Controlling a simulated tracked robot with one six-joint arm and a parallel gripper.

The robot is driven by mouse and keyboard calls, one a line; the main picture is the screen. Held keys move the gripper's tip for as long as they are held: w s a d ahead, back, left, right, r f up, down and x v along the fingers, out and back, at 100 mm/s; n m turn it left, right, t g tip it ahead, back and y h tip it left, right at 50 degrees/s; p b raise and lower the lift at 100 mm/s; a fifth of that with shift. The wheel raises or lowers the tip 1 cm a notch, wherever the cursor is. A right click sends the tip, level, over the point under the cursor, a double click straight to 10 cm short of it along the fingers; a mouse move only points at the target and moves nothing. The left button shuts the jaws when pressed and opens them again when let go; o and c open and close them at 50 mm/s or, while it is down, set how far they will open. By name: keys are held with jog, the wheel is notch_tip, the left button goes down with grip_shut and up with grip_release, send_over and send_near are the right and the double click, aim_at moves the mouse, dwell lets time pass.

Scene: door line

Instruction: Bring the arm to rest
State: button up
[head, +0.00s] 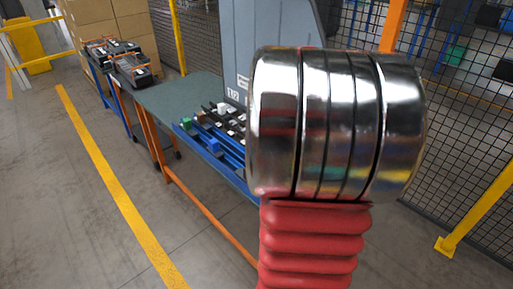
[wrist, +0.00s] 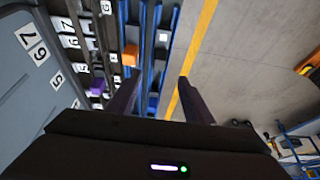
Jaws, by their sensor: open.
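My arm fills the centre right of the head view as a shiny metal joint above a red ribbed sleeve. It hides part of the workbench and whatever stands behind it. My gripper (wrist: 155,98) shows in the wrist view with its two dark fingers spread apart. Nothing is between the fingers. Blue rails, numbered black slots and the floor lie beyond them. The gripper itself cannot be made out in the head view.
A green-topped workbench (head: 182,92) carries blue rails (head: 215,147) and a grey panel (head: 262,35). Black crates (head: 132,70) stand farther back near stacked cardboard boxes (head: 110,18). Mesh fencing is at right. The floor left of the yellow line (head: 115,185) is clear.

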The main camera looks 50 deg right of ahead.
dwell(0.4)
jog(key=s+a+r, duration=0.2)
jog(key=a, duration=1)
jog(key=s+a+r, duration=0.2)
jog(key=a, duration=1)
jog(key=s+a+r+n+t, duration=0.1)
jog(key=s+a+r, duration=0.1)
jog(key=a, duration=1)
jog(key=shift+s+a+y, duration=0.15)
jog(key=shift+s+y, duration=0.15)
jog(key=shift+s, duration=0.3)
